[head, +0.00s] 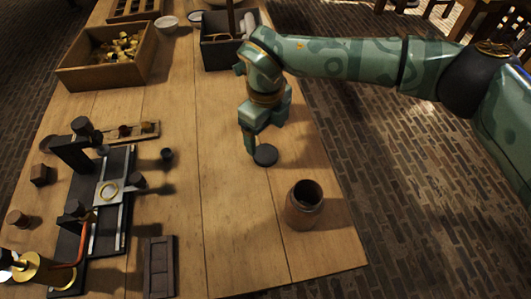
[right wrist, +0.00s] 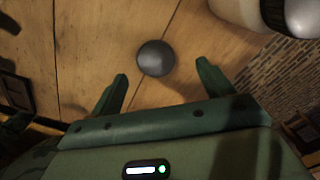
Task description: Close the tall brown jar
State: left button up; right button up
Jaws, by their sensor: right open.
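The tall brown jar (head: 303,212) stands upright near the table's right edge in the head view, its dark mouth open and uncovered. A dark round lid (head: 266,155) lies flat on the table behind it, apart from the jar. My right gripper (head: 254,146) points down just beside the lid. In the right wrist view, the lid (right wrist: 156,58) shows on the wood beyond and between the spread fingertips of my right gripper (right wrist: 163,78), which is open and empty. My left gripper is in neither view.
A black apparatus (head: 111,190) with a small rack stands on the left. A dark flat case (head: 159,266) lies at the front. A wooden box of brass pieces (head: 105,55) and a dark crate (head: 218,55) stand farther back. The table (head: 228,225) is clear left of the jar.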

aim_at(265, 153)
jog(key=shift+f, duration=0.1)
jog(key=f, duration=0.1)
jog(key=f+b, duration=0.1)
jog(key=f, duration=0.1)
jog(key=s+f+b, duration=0.1)
jog(key=f, duration=0.1)
jog(key=shift+f, duration=0.25)
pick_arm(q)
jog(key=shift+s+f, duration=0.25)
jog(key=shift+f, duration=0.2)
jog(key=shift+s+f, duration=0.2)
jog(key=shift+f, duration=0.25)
pick_arm(e)
jog(key=shift+r, duration=0.1)
jog(key=shift+c, duration=0.2)
jog(key=c, duration=1.1)
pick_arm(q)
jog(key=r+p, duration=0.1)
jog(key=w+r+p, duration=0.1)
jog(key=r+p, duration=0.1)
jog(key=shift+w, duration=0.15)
pick_arm(e)
notch_tip(265, 153, up, 10)
jog(key=shift+r, duration=0.1)
